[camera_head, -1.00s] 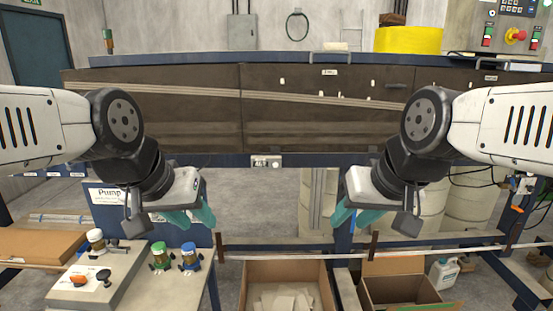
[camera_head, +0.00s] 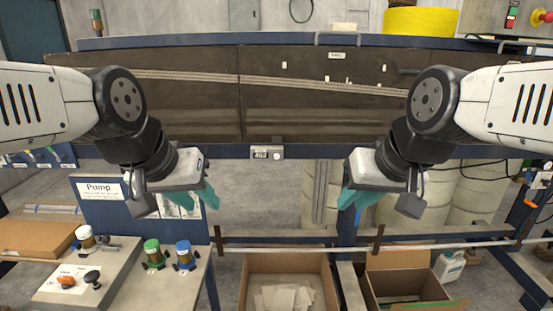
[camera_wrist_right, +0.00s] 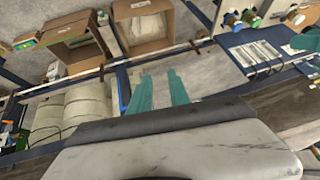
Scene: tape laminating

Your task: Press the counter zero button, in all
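The counter (camera_head: 266,152) is a small pale box with a dark display and a round light part at its right. It sits on the blue front beam of the machine, between my grippers. It is too small to read. My left gripper (camera_head: 206,198) has teal fingers and is left of and below the counter in the picture. My right gripper (camera_head: 350,199) is right of and below it. Both are empty and apart from the counter. In the right wrist view my right gripper's fingers (camera_wrist_right: 160,92) stand apart with a gap; the counter is not identifiable there.
A dark machine bed (camera_head: 190,105) spans the back. Below are an open carton (camera_head: 288,262), a second carton (camera_head: 385,272) and a rail (camera_head: 300,244). The space between my grippers is clear.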

